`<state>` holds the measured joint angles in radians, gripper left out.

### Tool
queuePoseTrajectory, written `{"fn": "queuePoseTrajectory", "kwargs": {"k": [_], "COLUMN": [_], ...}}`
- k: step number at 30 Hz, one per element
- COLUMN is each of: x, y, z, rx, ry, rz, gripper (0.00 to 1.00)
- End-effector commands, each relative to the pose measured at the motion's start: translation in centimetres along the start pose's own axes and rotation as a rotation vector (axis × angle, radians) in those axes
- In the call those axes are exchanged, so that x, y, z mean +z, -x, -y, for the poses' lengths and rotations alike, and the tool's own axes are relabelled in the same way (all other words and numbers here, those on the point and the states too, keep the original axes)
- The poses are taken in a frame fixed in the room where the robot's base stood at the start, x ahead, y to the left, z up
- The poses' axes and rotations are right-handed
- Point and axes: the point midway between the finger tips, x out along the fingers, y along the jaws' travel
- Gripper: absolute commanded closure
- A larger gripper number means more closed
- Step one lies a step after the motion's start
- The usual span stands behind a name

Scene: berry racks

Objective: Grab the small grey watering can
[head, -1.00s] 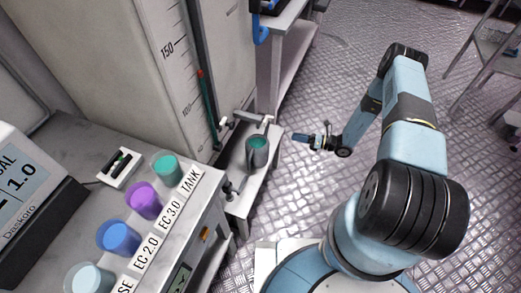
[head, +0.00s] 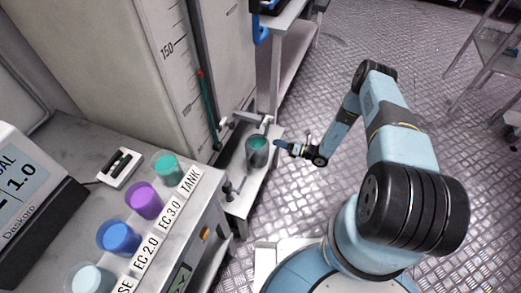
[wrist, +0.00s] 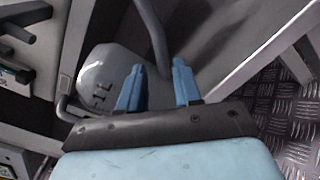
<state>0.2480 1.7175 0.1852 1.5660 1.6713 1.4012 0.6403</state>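The small grey watering can (head: 256,156) stands on the low bench below the tank, with teal liquid showing in its top. In the wrist view the can (wrist: 100,72) is a pale grey rounded body with dark lettering, left of and beyond the fingers. A curved grey bar (wrist: 154,35), seemingly its handle, comes down toward the gap between the fingertips. My gripper (head: 279,145) is just right of the can in the head view. In the wrist view my gripper (wrist: 159,67) has its two blue fingers apart, with nothing clearly held. Whether the bar lies between them or beyond, I cannot tell.
The low bench (head: 240,204) carries a tap and pipe fittings (head: 247,119) close behind the can. The tall tank (head: 140,50) rises to the left. A counter with coloured cups (head: 143,200) is at front left. Open metal floor (head: 410,50) lies to the right.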

Motion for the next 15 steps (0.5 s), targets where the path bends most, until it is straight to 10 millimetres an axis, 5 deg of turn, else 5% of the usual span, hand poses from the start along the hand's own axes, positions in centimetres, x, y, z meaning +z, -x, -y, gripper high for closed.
{"fn": "queuePoseTrajectory", "kwargs": {"k": [15], "x": [-0.1], "y": [-4.8], "z": [0.0], "rx": [0.001], "ry": [0.0], "rz": [-0.002], "gripper": [0.67]}}
